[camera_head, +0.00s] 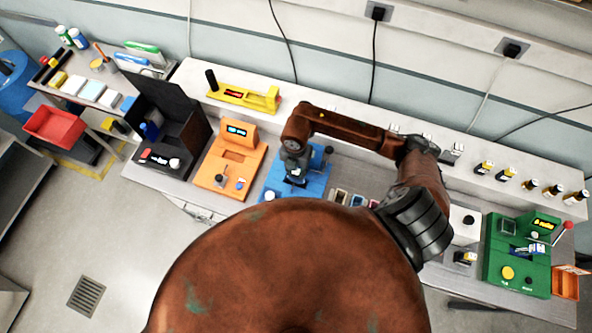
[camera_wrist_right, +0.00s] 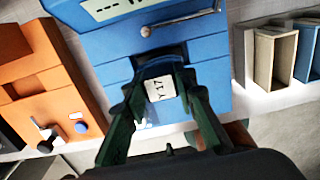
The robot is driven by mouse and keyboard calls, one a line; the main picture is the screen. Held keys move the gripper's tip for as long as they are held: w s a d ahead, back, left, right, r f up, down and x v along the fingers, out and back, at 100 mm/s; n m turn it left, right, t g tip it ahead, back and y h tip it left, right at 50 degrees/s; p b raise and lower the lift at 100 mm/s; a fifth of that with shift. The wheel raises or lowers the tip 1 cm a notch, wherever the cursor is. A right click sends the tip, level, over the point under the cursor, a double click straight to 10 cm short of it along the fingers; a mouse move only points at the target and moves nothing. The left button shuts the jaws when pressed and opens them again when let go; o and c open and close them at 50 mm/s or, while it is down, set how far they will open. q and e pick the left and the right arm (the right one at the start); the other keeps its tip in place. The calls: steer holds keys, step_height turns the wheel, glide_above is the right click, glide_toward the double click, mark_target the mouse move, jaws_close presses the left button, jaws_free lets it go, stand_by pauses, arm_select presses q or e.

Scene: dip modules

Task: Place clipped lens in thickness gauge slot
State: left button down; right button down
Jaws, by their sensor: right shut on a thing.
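A blue device (camera_head: 312,185), which looks like the thickness gauge, stands on the bench near the middle. In the right wrist view the blue device (camera_wrist_right: 205,75) shows a display, a metal rod and a dark slot. My right gripper (camera_head: 295,178) is over the front of it, pointing down. In the wrist view its dark green fingers (camera_wrist_right: 163,82) are closed around a small clipped piece with a white label (camera_wrist_right: 161,88), just in front of the slot. The lens itself is hidden or too small to tell. I cannot tell whether the piece touches the device. My left gripper is not in view.
An orange device (camera_head: 232,160) stands close on the left, and a black box (camera_head: 170,125) beyond it. A yellow device (camera_head: 243,97) is behind on the ledge. Small open bins (camera_wrist_right: 273,58) stand right of the blue device. A green device (camera_head: 515,255) is at far right.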

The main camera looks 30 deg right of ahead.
steer(key=shift+f, duration=0.15)
steer(key=c, duration=1.6)
jaws_free()
steer(key=shift+r, duration=0.35)
step_height(320, 180, up, 10)
steer(key=b, duration=0.2)
steer(key=shift+r+b, duration=0.15)
steer(key=shift+b, duration=0.2)
steer(key=shift+r, duration=0.7)
